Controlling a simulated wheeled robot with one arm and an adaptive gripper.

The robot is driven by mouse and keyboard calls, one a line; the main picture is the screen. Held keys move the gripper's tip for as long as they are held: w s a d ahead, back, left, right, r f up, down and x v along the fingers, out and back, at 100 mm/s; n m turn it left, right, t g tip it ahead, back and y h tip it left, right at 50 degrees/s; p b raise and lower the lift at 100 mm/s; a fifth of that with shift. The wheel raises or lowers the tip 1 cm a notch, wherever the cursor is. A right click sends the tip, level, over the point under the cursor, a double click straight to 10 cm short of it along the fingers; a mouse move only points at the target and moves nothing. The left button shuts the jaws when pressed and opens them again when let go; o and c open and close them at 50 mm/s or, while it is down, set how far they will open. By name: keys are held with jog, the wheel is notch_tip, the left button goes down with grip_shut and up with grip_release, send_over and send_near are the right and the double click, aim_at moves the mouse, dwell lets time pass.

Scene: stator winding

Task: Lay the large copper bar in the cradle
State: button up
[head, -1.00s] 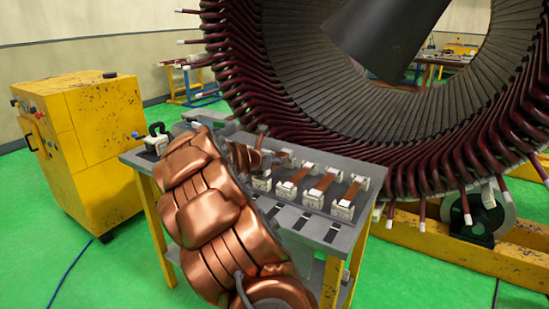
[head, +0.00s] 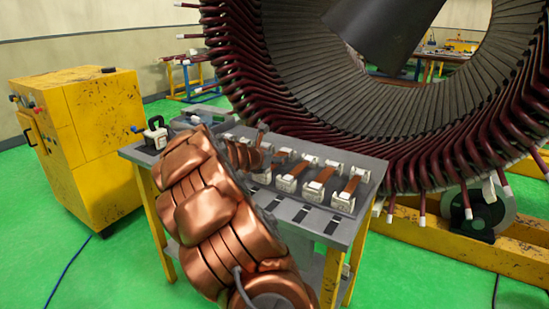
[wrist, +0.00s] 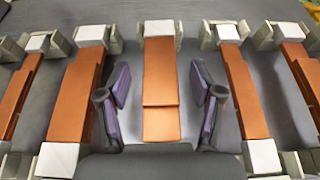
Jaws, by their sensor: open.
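Several flat copper bars lie in rows with white end blocks on the grey table. In the wrist view, the middle copper bar (wrist: 160,75) lies between the two purple-padded fingers of my gripper (wrist: 160,92), which is open with a gap on each side. A stepped edge shows near the bar's lower end; its white block (wrist: 160,28) is at the far end. In the head view my gripper (head: 260,138) is over the left part of the row, small and partly hidden by my arm. I cannot tell which bar is the large one, or which holder is the cradle.
Neighbouring copper bars (wrist: 78,88) and (wrist: 245,88) lie close on both sides. The table (head: 343,229) has dark rectangles along its front. A large stator (head: 400,165) stands close behind, with rod ends jutting out. A yellow cabinet (head: 90,130) stands at left.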

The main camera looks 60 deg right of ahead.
jog(key=v, duration=1.2)
dwell(0.5)
jog(key=s+a+m+y+p, duration=0.3)
jog(key=s+a+m, duration=0.3)
jog(key=a, duration=0.9)
jog(key=s+a+m+g+y+p, duration=0.1)
jog(key=s+a+m+y+p, duration=0.3)
jog(key=s+a, duration=0.7)
jog(key=s+a+m+g+y+p, duration=0.1)
jog(key=s+a+m+y+p, duration=0.3)
jog(key=a, duration=1.5)
jog(key=s+m+y, duration=0.2)
jog(key=s+m, duration=0.2)
jog(key=shift+s+r+y, duration=0.2)
jog(key=shift+s+y, duration=0.1)
jog(key=shift+s, duration=0.1)
